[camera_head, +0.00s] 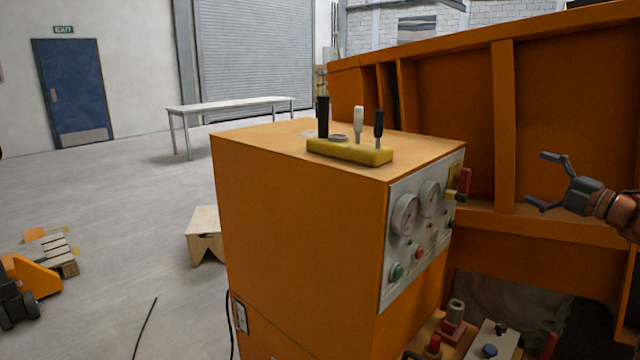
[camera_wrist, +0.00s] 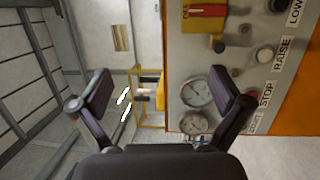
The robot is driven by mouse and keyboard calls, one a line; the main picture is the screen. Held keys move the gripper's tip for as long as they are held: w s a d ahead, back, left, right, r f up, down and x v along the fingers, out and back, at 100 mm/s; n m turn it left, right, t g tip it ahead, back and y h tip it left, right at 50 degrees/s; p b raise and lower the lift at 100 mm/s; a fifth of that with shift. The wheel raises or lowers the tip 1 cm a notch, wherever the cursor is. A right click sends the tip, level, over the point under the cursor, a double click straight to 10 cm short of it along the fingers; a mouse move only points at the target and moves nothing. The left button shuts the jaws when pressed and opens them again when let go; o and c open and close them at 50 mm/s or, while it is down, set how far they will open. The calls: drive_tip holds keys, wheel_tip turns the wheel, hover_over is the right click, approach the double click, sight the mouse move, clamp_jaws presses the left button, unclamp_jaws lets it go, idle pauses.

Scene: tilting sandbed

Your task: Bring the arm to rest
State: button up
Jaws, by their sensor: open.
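My gripper (camera_head: 540,180) is open and empty at the right of the head view, to the right of the orange control cabinet (camera_head: 290,230) and in front of the orange sandbed wall (camera_head: 450,120). Its two fingers point left. In the wrist view the spread fingers of my gripper (camera_wrist: 165,90) show with nothing between them. Beyond them is the control panel (camera_wrist: 235,60) with its gauges, turned on its side. The fingers look apart from the panel in the head view.
The panel carries gauges (camera_head: 405,214), buttons and a red-and-yellow switch (camera_head: 460,184). A yellow lever block (camera_head: 350,151) stands on the cabinet top. Valves and fittings (camera_head: 453,320) sit low beside it. A wooden step (camera_head: 205,235) and a pallet jack (camera_head: 30,285) are at left. Open floor lies between.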

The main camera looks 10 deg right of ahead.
drive_tip(key=w+a+r+m+t+h+p, duration=0.25)
drive_tip(key=w+r+m+h, duration=0.35)
drive_tip(key=r+m+h, duration=0.5)
drive_tip(key=s+a+f+m+g+h+p, duration=0.1)
drive_tip(key=s+a+f+m+g+h, duration=0.1)
drive_tip(key=s+a+f+m+g, duration=0.6)
drive_tip(key=s+a+f+m+g+h, duration=0.1)
drive_tip(key=s+a+f+m+g, duration=0.3)
drive_tip(key=s+a+f, duration=0.75)
drive_tip(key=s+a+f+g+y, duration=0.1)
drive_tip(key=s+a+f+g, duration=0.2)
drive_tip(key=s, duration=0.7)
drive_tip(key=s+a+f+g+y+p, duration=0.1)
drive_tip(key=s+a+f+g+y, duration=0.1)
drive_tip(key=s+a+f, duration=0.4)
drive_tip(key=s+a+f+g+y, duration=0.1)
drive_tip(key=s+a+f+g, duration=0.3)
drive_tip(key=s, duration=1)
drive_tip(key=a, duration=0.3)
drive_tip(key=shift+f+y, duration=0.25)
drive_tip(key=shift+y, duration=0.05)
